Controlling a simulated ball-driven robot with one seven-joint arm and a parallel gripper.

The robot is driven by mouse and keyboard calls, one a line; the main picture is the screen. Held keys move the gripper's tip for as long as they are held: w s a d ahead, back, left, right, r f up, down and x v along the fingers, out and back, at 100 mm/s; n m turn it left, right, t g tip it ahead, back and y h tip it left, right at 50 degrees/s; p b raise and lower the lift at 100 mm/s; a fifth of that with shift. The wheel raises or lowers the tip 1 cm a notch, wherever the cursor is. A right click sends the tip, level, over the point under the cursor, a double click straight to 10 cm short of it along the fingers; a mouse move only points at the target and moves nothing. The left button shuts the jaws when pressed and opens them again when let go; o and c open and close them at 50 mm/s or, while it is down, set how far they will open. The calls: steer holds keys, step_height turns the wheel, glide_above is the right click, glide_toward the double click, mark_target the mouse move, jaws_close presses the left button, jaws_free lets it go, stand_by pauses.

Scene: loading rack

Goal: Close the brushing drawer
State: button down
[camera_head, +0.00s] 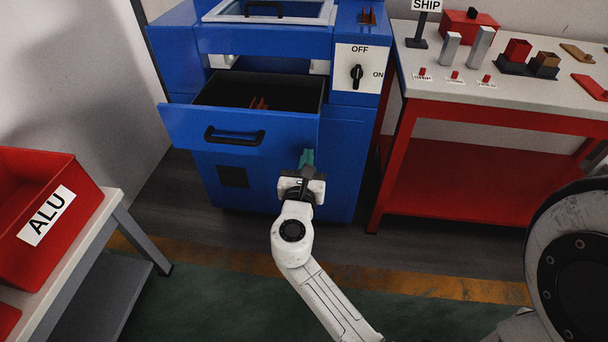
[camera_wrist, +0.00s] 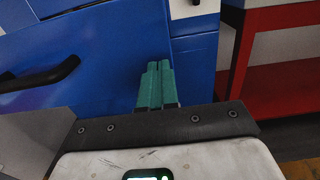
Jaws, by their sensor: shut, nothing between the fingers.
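The brushing drawer (camera_head: 175,128) is a blue drawer with a black handle (camera_head: 234,136), pulled out of the blue machine (camera_head: 340,140). Its dark inside shows, with small reddish-brown items (camera_head: 259,103) in it. In the wrist view the drawer front (camera_wrist: 110,55) fills the upper left, with its handle (camera_wrist: 40,77) at the left. My gripper (camera_head: 307,158) has green fingers, shut and empty. It is in front of the machine, near the lower right end of the drawer front. In the wrist view the fingertips (camera_wrist: 159,66) overlap the blue surface; I cannot tell whether they touch it.
A red-framed table (camera_head: 410,90) with blocks, a SHIP sign (camera_head: 426,5) and small parts stands right of the machine. A red ALU bin (camera_head: 85,187) sits on a table at the left. An ON/OFF switch (camera_head: 357,75) is on the machine. The floor in front is clear.

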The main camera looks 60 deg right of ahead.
mark_target(311, 143)
steer(key=shift+x, duration=1.4)
steer(key=shift+d, duration=0.15)
steer(key=shift+w+d, duration=0.1)
steer(key=shift+d, duration=0.1)
steer(key=b+x, duration=0.2)
steer(key=x, duration=1)
steer(key=b+x, duration=0.2)
steer(key=x, duration=1.1)
steer(key=shift+d+f+b, duration=0.2)
steer(key=shift+d+b, duration=0.05)
steer(key=shift+b, duration=0.1)
steer(key=shift+a, duration=0.15)
steer(key=shift+a, duration=0.35)
steer(key=p+v, duration=0.2)
steer(key=v, duration=1.1)
steer(key=shift+r, duration=0.1)
